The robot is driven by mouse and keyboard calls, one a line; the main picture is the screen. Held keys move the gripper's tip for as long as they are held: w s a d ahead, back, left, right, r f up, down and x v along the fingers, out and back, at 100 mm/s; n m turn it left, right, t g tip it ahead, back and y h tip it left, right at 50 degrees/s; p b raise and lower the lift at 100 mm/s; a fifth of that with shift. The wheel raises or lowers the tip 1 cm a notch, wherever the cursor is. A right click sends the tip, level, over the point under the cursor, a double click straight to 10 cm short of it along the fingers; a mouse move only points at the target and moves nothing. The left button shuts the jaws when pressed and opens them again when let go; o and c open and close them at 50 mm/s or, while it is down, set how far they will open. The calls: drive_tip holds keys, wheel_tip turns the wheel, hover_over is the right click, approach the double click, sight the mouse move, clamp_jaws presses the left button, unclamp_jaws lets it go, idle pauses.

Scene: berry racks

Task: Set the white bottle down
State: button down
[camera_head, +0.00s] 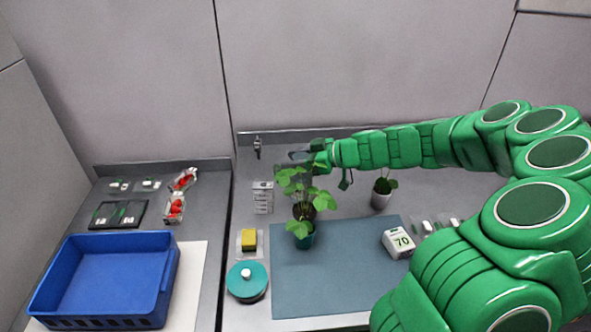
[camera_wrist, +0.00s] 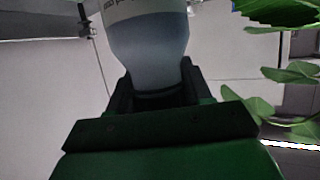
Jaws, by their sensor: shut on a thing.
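The white bottle (camera_wrist: 148,42) fills the upper middle of the wrist view, with printed text near the top edge and a greyish shaded lower part. My gripper (camera_wrist: 152,88) is shut on it, with a dark finger on each side. In the head view my gripper (camera_head: 308,157) is at the back of the counter, just behind and above the leafy plant (camera_head: 300,190). The bottle is hard to make out there. I cannot tell from these views whether its base touches a surface.
Plant leaves (camera_wrist: 280,75) are close to the right of my gripper. A blue crate (camera_head: 105,275) is at left.

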drive_tip(key=shift+f, duration=1.5)
drive_tip(key=shift+c, duration=2.4)
unclamp_jaws()
drive_tip(key=shift+f, duration=0.1)
